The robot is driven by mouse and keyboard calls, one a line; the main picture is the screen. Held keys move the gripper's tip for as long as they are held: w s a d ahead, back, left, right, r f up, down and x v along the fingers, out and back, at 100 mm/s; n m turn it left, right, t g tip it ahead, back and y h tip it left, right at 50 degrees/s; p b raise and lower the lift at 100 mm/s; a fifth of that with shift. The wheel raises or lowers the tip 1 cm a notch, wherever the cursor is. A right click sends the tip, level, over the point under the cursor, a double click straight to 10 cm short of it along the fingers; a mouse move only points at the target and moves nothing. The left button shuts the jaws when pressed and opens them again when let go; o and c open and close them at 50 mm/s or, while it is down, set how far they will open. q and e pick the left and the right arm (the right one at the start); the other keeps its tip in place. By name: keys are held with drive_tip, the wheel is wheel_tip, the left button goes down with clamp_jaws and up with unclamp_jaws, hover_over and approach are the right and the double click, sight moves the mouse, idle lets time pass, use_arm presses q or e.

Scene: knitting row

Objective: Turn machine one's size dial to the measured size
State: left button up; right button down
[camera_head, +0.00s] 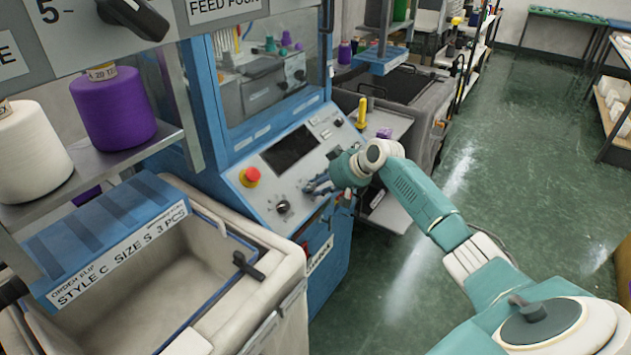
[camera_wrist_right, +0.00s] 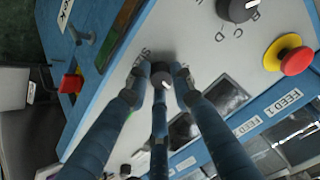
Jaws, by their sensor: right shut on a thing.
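Machine one's blue-and-white control panel (camera_head: 262,160) stands at the middle of the head view. My right gripper (camera_head: 314,187) reaches in from the right and meets the panel beside its lower edge. In the right wrist view, my right gripper's fingers (camera_wrist_right: 160,82) are closed around a small dark round dial (camera_wrist_right: 162,77) with a pale mark. Partly covered lettering beside it seems to begin with S. An order slip (camera_head: 120,255) reads "STYLE C SIZE S 3 PCS". My left gripper is out of view.
A second black dial (camera_wrist_right: 236,8) has letters B, C, D beside it. A red stop button (camera_head: 250,176) on yellow sits left on the panel. A grey bin (camera_head: 225,310) stands in front. Purple (camera_head: 113,108) and white yarn cones (camera_head: 32,150) sit on a shelf. Green floor is open at right.

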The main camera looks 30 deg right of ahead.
drive_tip(key=m+p, duration=0.4)
drive_tip(key=p, duration=0.1)
drive_tip(key=shift+s+a+r, duration=0.1)
drive_tip(key=shift+a+r, duration=0.05)
drive_tip(key=shift+f+m+h+p, duration=0.25)
drive_tip(key=shift+m+h+p, duration=0.15)
drive_tip(key=shift+m+p, duration=0.95)
drive_tip(key=c, duration=1.5)
unclamp_jaws()
drive_tip(key=shift+c, duration=0.2)
drive_tip(key=shift+r, duration=0.15)
